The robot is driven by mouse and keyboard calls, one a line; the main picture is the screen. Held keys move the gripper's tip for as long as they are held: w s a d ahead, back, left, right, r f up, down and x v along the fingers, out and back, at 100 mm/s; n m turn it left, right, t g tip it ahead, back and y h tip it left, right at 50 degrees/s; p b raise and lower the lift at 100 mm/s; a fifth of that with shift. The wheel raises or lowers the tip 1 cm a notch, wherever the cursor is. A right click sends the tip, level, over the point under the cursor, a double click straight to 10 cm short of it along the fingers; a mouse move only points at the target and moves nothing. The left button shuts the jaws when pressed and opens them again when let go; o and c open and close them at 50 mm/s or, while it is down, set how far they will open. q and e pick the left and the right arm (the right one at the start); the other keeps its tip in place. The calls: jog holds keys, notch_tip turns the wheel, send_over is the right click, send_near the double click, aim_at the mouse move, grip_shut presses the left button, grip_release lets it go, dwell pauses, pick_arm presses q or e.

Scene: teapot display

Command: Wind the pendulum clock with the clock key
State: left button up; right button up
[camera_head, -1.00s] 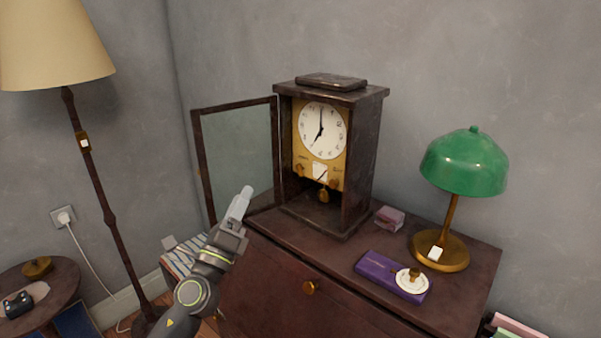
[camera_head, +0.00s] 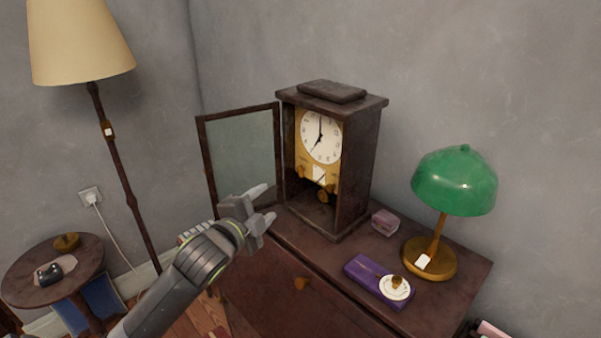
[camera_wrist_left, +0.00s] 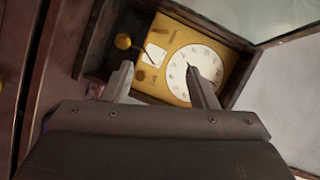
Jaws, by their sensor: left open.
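The pendulum clock (camera_head: 358,165) stands upright on the dark wooden cabinet, its glass door (camera_head: 241,158) swung open to the left. Its white dial (camera_head: 321,136) sits on a brass plate, with a brass pendulum bob (camera_head: 323,194) below. My left gripper (camera_head: 265,204) is open and empty, in front of the clock at its lower left. In the left wrist view the clock's dial (camera_wrist_left: 193,72) and a round brass piece (camera_wrist_left: 123,41) show beyond the open fingers. I cannot make out the clock key for certain. My right gripper is out of view.
The cabinet top (camera_head: 331,256) carries a purple box (camera_head: 366,272) with a white dish (camera_head: 395,288) holding a small brass object, a pinkish box (camera_head: 385,222) and a green lamp (camera_head: 454,181). A floor lamp (camera_head: 118,170) and round side table (camera_head: 86,258) stand left.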

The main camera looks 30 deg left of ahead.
aim_at(299, 174)
pick_arm(q)
jog(key=w+p, duration=0.1)
jog(key=w, duration=0.4)
jog(key=w+f+p, duration=0.1)
jog(key=w, duration=0.4)
jog(key=w+p, duration=0.1)
jog(key=w, duration=0.4)
jog(key=shift+a+f, duration=0.3)
jog(key=shift+f, duration=0.1)
jog(key=shift+w+f+p, duration=0.2)
jog(key=shift+w+p, duration=0.1)
jog(key=shift+w, duration=0.65)
jog(key=c, duration=1)
jog(key=shift+f+m+t+b, duration=0.25)
jog(key=shift+m+t+b, duration=0.15)
jog(key=shift+m+b, duration=0.45)
jog(key=m+t+b, duration=0.2)
jog(key=m, duration=0.2)
jog(key=shift+a+f+m, duration=0.1)
jog(key=shift+f+m, duration=0.05)
jog(key=shift+m, duration=0.1)
jog(key=shift+m+t, duration=0.5)
jog(key=shift+m, duration=1.1)
jog(key=shift+h, duration=0.3)
